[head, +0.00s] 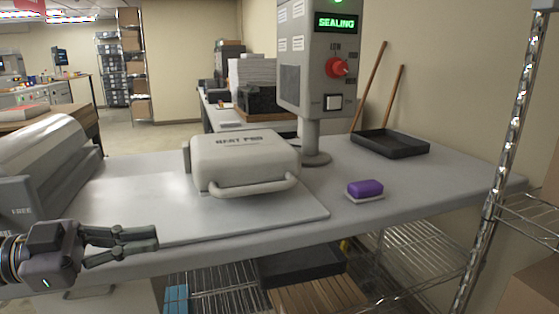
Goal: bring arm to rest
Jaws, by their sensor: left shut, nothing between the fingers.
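My left gripper (154,243) comes in from the left at the front edge of the grey table (390,205). Its two dark fingers point right and lie close together with nothing between them. It is in front of the flat metal plate and apart from the grey press (245,160) with its front handle. My right gripper is not in view.
A control box (318,60) on a post reads "SEALING" and has a red knob. A purple-topped block (365,189) and a black tray (390,144) are on the table's right. A metal roller machine (45,160) stands left. A wire rack post (510,130) rises at right.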

